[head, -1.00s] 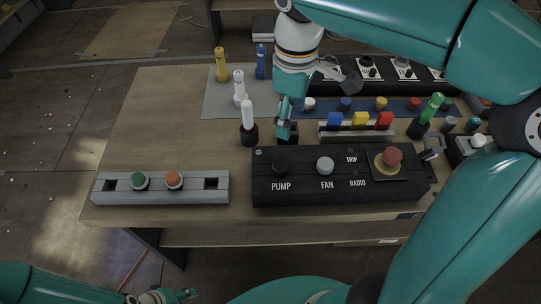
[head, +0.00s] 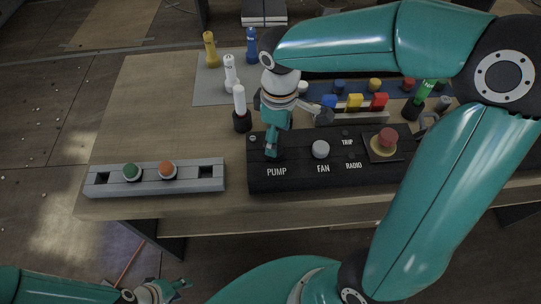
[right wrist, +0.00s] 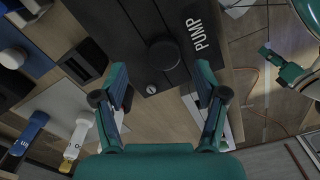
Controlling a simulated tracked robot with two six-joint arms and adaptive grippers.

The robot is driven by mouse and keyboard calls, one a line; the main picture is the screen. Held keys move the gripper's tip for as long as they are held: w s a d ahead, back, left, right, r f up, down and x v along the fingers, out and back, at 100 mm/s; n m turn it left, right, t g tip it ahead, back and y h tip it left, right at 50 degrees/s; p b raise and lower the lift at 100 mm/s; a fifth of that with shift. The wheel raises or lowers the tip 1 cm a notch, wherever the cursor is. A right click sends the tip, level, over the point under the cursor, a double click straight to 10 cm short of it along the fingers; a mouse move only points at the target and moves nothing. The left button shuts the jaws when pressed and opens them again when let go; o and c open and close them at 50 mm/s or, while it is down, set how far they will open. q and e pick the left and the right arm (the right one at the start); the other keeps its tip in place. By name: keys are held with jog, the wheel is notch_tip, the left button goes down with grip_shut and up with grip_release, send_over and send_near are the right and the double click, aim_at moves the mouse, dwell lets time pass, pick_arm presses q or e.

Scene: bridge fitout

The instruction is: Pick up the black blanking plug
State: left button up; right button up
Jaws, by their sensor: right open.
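The black blanking plug (right wrist: 163,54) is a round black cap on the dark control panel (head: 335,178), beside the PUMP label in the right wrist view. In the head view my right gripper hides most or all of it. My right gripper (head: 271,152) points down over the PUMP end of the panel. In the right wrist view my right gripper (right wrist: 162,78) is open, its fingers spread to either side of the plug's line, with nothing between them. My left gripper (head: 172,290) is low at the left, away from the table; its jaw opening is unclear.
A white FAN knob (head: 321,149) and a red mushroom button (head: 387,137) stand on the panel. A grey box (head: 155,178) with green and orange buttons lies left. A white-topped bottle in a black holder (head: 241,112) stands close behind. Bare tabletop (head: 140,110) lies at left.

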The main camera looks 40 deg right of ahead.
jog(key=f, duration=0.4)
jog(key=shift+w+a+f, duration=0.15)
jog(key=shift+a+f, duration=0.05)
jog(key=shift+a, duration=0.1)
jog(key=c, duration=1.1)
jog(key=shift+r, duration=0.1)
jog(key=shift+c, duration=0.2)
notch_tip(320, 180, up, 27)
jog(key=p, duration=0.8)
jog(key=shift+r+p, duration=0.15)
jog(key=shift+p, duration=0.2)
